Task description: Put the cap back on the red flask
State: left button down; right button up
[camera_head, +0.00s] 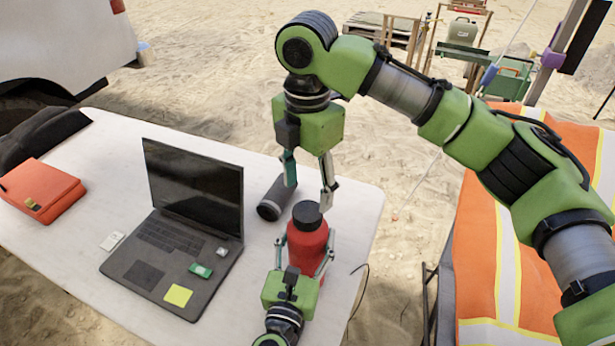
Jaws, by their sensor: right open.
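The red flask (306,244) stands upright near the right end of the white table. A black cap (307,213) sits on its top; I cannot tell whether it is fully seated. My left gripper (304,257) comes from the front edge, with one finger on each side of the flask body, closed around it. My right gripper (310,196) points down just above the cap. Its fingers are spread apart, and it holds nothing. The right fingertip is close to the cap's right side.
A dark cylinder (276,200) lies just left of the flask, near my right gripper. An open laptop (176,235) stands farther left on the white table (75,262), and an orange case (42,190) lies at the far left. An orange cloth (480,210) is at the right.

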aim_at(308, 210)
jog(key=shift+f, duration=3.15)
jog(key=c, duration=1.2)
jog(key=shift+o, duration=0.2)
jog(key=m, duration=1.8)
jog(key=o, duration=1.3)
